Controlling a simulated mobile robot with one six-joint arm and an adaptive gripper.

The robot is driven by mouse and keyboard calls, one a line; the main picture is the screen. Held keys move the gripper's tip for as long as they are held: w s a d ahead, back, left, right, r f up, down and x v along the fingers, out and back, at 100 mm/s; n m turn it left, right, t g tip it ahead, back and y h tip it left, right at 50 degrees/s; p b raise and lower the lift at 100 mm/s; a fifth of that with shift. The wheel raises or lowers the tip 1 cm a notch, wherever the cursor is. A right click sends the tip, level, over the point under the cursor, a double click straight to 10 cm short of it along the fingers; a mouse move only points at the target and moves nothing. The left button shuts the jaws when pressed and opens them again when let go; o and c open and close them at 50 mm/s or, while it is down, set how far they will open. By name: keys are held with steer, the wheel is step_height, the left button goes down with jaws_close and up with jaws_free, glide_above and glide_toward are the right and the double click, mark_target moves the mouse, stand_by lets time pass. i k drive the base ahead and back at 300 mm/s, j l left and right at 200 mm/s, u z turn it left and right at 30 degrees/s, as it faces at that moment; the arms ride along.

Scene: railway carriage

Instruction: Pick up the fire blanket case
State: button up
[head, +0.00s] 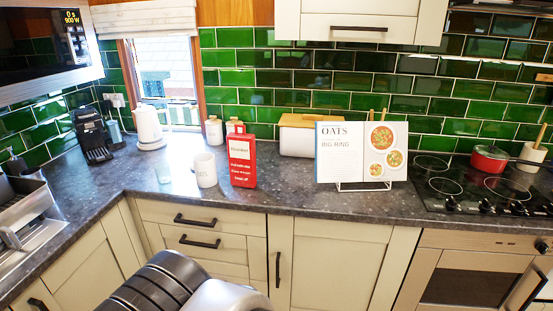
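The fire blanket case (243,163) is a red upright box with white lettering. It stands on the dark speckled worktop (290,202), near the front edge and left of the middle of the head view. Its front face shows fully and nothing covers it. A white mug stands just to its left. Part of my arm shows at the bottom of the view, below the worktop edge and apart from the case. My gripper's fingers do not show.
Near the case are the white mug (205,170), a clear glass (162,167) and a cookbook on a stand (361,152). A white bread bin (297,137) stands behind. A hob with a red pan (489,159) is at right. Bare worktop lies between case and cookbook.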

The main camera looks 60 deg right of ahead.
mark_target(241, 147)
steer(key=z, duration=1.75)
steer(key=i+j, duration=0.15)
steer(key=i, duration=0.2)
